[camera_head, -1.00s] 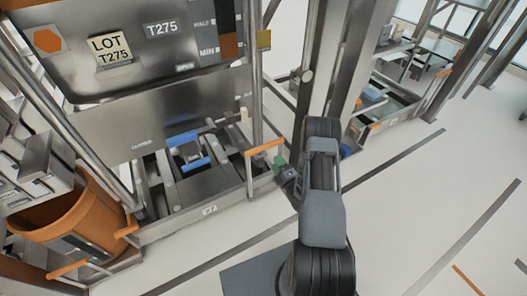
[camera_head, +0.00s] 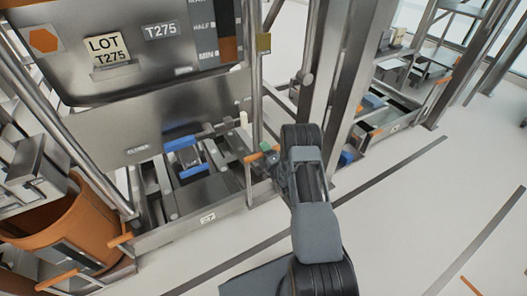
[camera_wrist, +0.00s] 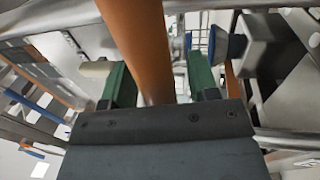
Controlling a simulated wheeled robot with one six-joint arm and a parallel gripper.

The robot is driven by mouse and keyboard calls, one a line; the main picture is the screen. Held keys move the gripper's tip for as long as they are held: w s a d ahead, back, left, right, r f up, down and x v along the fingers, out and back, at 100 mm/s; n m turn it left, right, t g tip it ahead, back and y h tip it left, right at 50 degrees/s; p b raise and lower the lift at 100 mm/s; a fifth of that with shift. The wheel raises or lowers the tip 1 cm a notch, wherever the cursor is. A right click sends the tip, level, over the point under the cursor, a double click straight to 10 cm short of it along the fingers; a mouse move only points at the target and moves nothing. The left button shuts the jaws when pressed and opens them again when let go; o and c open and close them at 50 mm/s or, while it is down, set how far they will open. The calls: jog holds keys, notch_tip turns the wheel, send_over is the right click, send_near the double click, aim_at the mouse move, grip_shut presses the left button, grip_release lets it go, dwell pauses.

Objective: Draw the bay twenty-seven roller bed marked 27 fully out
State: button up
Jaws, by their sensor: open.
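The roller bed (camera_head: 176,229), with a small plate (camera_head: 208,218) that seems to read 27, sits low in the steel frame under the large bin. An orange handle (camera_head: 252,157) stands on a post at its front right end. My gripper (camera_head: 267,148) is at the right end of this handle, its green fingertips partly hidden by my arm. In the wrist view, an orange bar (camera_wrist: 138,35) runs between the open green fingers of my gripper (camera_wrist: 158,82). Gaps show beside the bar, and I cannot tell whether either finger touches it.
The bin (camera_head: 120,70) marked LOT T275 stands above the bed. A steel upright (camera_head: 345,90) rises just right of my gripper. An orange tub (camera_head: 70,220) is at the left, with another orange handle (camera_head: 120,240) beside it. The floor (camera_head: 400,200) in front is mostly clear.

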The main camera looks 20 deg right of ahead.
jog(key=shift+w+a+r, duration=0.1)
jog(key=shift+w, duration=0.25)
